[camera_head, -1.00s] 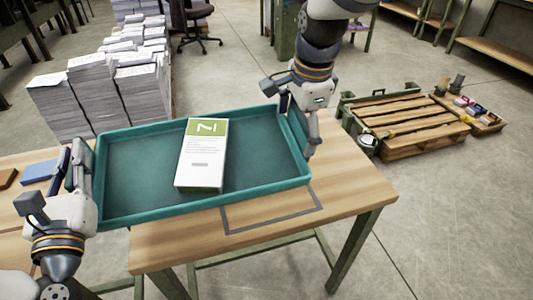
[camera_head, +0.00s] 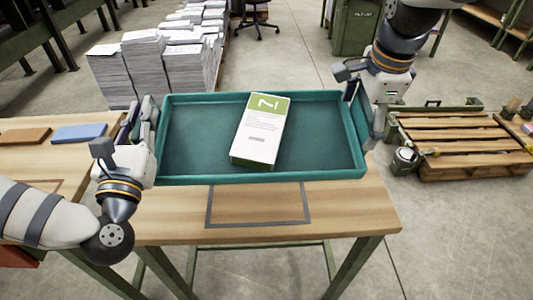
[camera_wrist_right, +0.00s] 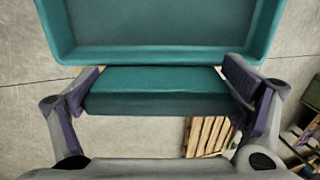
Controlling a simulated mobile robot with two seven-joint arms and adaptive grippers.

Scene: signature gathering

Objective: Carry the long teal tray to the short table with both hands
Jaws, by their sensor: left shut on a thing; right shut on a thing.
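The long teal tray (camera_head: 200,176) is held level between my two grippers, over the back part of a short wooden table (camera_head: 340,215). A white and green box (camera_head: 258,140) lies in the tray near its middle. My left gripper (camera_head: 147,120) is shut on the tray's left end. My right gripper (camera_head: 362,115) is shut on the tray's right end. In the right wrist view, the fingers of the right gripper (camera_wrist_right: 160,95) stand either side of a teal handle below the tray's wall (camera_wrist_right: 160,55). I cannot tell whether the tray touches the table.
A dark rectangular outline (camera_head: 258,222) marks the tabletop in front of the tray. Another wooden surface at left holds a blue block (camera_head: 79,132) and a brown block (camera_head: 25,135). Paper stacks (camera_head: 157,70) stand behind. A wooden pallet (camera_head: 460,150) and a can (camera_head: 404,160) are at right.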

